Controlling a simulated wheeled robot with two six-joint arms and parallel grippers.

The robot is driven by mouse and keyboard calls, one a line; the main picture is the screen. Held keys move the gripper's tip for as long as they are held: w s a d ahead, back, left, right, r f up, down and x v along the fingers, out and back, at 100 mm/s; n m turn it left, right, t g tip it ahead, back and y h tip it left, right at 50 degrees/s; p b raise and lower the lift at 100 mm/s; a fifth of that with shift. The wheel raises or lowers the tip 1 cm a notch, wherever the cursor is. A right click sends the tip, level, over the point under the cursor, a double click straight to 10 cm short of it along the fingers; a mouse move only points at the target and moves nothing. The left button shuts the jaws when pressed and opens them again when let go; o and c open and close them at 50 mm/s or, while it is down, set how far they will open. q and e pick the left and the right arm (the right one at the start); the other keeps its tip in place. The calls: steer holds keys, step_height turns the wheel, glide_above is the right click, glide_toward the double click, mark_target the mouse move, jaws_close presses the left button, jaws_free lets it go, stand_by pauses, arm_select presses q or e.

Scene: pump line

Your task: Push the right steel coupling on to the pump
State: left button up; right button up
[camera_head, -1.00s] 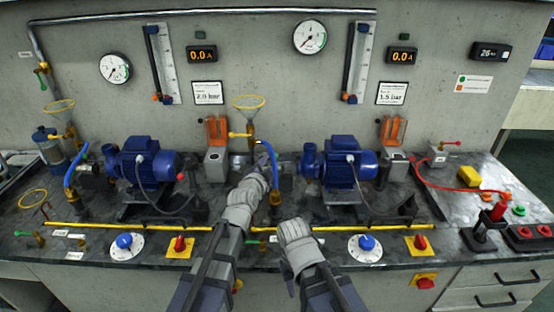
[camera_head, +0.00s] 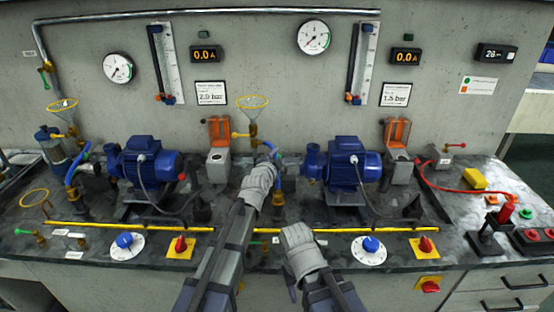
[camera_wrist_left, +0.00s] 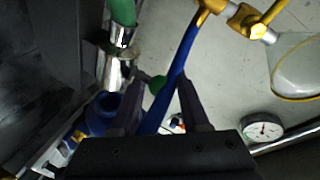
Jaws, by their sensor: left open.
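The right pump (camera_head: 352,165) is the blue motor unit right of centre, with its blue port (camera_head: 312,158) facing left. My left gripper (camera_head: 277,158) is just left of that port and is small and dark here. In the left wrist view its two dark fingers (camera_wrist_left: 160,100) are apart, with the blue hose (camera_wrist_left: 181,62) showing between and beyond them. A shiny steel coupling (camera_wrist_left: 117,70) is left of the fingers, close to a blue port (camera_wrist_left: 103,106); I cannot tell whether they touch.
The left pump (camera_head: 148,160) stands left on the bench. A funnel with a yellow rim (camera_head: 252,103) rises behind my left gripper. A yellow pipe (camera_head: 200,229) runs along the front. A red hose (camera_head: 450,189) lies at the right.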

arm_select(q)
steer(key=shift+c, duration=0.2)
jaws_close()
stand_by(1.1)
